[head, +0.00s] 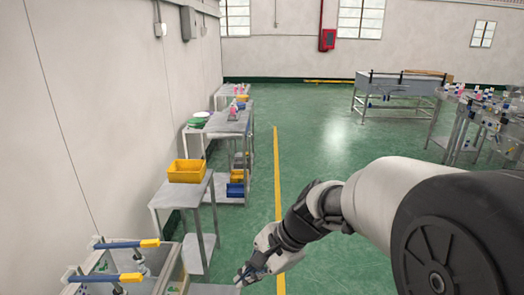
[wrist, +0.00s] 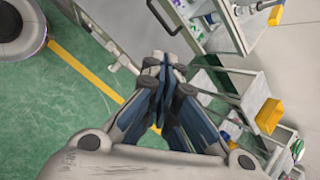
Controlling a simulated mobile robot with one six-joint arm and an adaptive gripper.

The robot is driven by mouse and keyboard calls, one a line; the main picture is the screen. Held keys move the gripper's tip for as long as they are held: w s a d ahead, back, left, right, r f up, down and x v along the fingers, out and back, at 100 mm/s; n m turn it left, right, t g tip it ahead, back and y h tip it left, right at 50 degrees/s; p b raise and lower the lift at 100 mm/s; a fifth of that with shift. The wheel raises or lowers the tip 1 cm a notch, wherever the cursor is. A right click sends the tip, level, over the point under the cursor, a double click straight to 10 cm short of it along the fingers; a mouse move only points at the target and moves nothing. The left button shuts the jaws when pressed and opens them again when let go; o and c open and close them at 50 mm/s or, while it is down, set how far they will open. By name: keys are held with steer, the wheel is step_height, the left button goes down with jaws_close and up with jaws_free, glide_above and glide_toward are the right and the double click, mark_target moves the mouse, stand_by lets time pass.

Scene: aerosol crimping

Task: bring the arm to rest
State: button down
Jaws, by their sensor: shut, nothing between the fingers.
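My gripper (head: 243,278) is at the bottom middle of the head view, at the end of my arm, which reaches in from the right. In the wrist view my gripper (wrist: 166,62) has its fingers together, with nothing between them. It hangs beside the row of metal tables, over or near the edge of the closest one; its exact height above that surface cannot be told.
A metal table with a yellow bin (head: 187,170) stands left of my arm. A blue bin (head: 235,190) sits on a low shelf behind it. Blue-and-yellow handles (head: 120,277) are at the lower left. Green floor (head: 310,130) beyond the yellow line (head: 277,180) is clear.

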steer(key=s+d+r+n+t+h, duration=0.1)
steer(key=s+d+r+n+h, duration=0.2)
steer(key=s+d+n, duration=0.2)
steer(key=s+d+r+n+t+h, duration=0.2)
steer(key=s+d+n, duration=0.3)
steer(key=s+d, duration=0.7)
steer(key=s+r+h, duration=0.1)
steer(key=s, duration=0.2)
steer(key=shift+n+t+h+b, duration=0.3)
steer(key=shift+n+b, duration=0.05)
steer(key=shift+n, duration=0.05)
